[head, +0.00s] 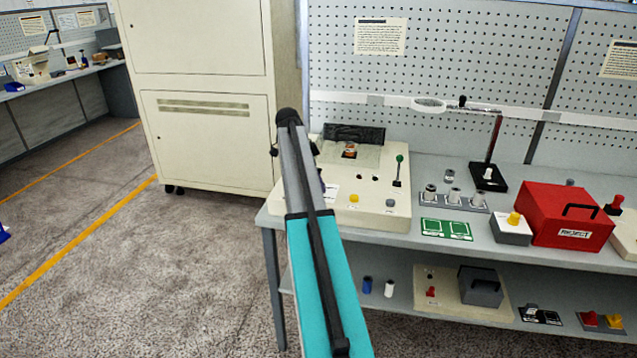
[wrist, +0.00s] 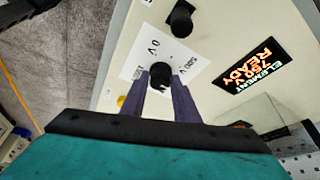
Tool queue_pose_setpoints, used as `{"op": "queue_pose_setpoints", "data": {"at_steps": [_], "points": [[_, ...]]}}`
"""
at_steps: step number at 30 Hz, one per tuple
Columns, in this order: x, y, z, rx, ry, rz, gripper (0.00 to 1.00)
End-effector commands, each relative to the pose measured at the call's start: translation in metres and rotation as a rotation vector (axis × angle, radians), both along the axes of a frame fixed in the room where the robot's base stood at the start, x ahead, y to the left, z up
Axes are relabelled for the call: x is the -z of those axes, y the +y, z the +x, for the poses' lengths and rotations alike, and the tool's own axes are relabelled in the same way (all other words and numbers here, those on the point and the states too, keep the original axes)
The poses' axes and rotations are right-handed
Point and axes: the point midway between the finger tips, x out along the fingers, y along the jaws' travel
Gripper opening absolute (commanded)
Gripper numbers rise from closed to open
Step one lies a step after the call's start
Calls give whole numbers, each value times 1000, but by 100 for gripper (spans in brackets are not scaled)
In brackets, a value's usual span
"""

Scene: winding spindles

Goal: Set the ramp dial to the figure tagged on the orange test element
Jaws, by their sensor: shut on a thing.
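In the wrist view my gripper (wrist: 162,82) is shut on a black dial knob (wrist: 161,70). The knob sits on a white scale card (wrist: 185,48) with printed figures; one reads about 0 V and another about 500 V. The knob's pointer is hidden, so its setting cannot be told. A black display (wrist: 255,65) beside it seems to read ELEMENT 750 V READY. In the head view the cream test unit (head: 385,222) stands on the bench, and my arm hides the dial. A small orange item (head: 349,151), possibly the test element, shows there; no tag is legible.
Another black knob (wrist: 181,18) is near the gripped one. The unit has a clear cover (wrist: 262,115) and a green-tipped lever (head: 399,162). To the right are metal cylinders in a rack (head: 453,203), a magnifier stand (head: 488,178) and a red reject box (head: 566,215).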

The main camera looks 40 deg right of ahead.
Motion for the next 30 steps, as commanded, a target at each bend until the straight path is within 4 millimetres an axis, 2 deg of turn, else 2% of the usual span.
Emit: {"op": "queue_pose_setpoints", "data": {"at_steps": [5,6,9,22,30], "points": [[2,1,-1,0,3,6,5],[2,2,-1,-1,3,6,29],[2,1,-1,-2,1,5,46],[-2,2,1,-3,0,1,46],[-23,8,7,-3,0,1,46]]}}
